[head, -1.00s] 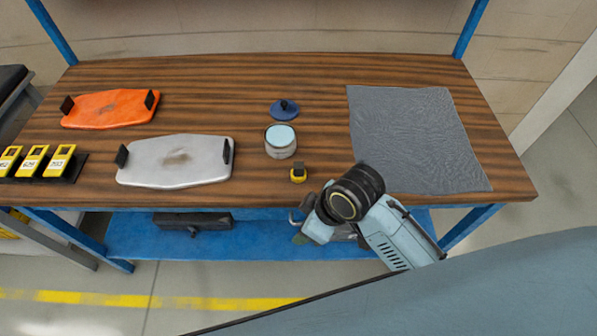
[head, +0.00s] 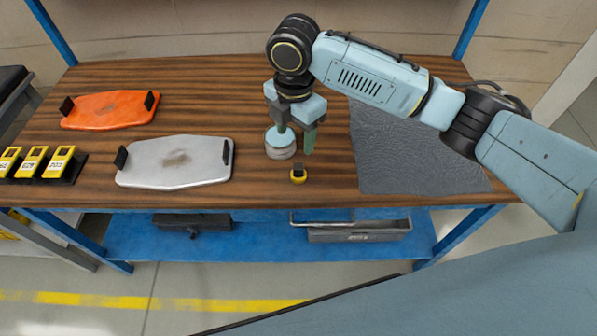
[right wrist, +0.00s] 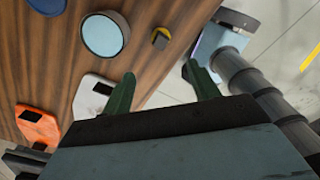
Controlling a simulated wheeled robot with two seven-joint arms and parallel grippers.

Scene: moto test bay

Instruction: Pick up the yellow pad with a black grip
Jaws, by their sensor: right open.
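The small yellow pad with a black grip (head: 298,175) sits on the wooden table near its front edge, just in front of the round tin. It also shows in the right wrist view (right wrist: 161,38), beyond the fingertips. My right gripper (head: 296,138) is open and empty, with its green fingers pointing down above the table. In the head view its fingers overlap the tin, up the picture from the pad and apart from it. In the right wrist view the open fingers (right wrist: 160,72) show with nothing between them. My left gripper is not in view.
A round tin with pale blue top (head: 280,152) stands close behind the pad. A white board (head: 180,172) and an orange board (head: 108,112), both with black handles, lie left. A grey cloth (head: 420,165) covers the right. Yellow devices (head: 33,160) stand far left.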

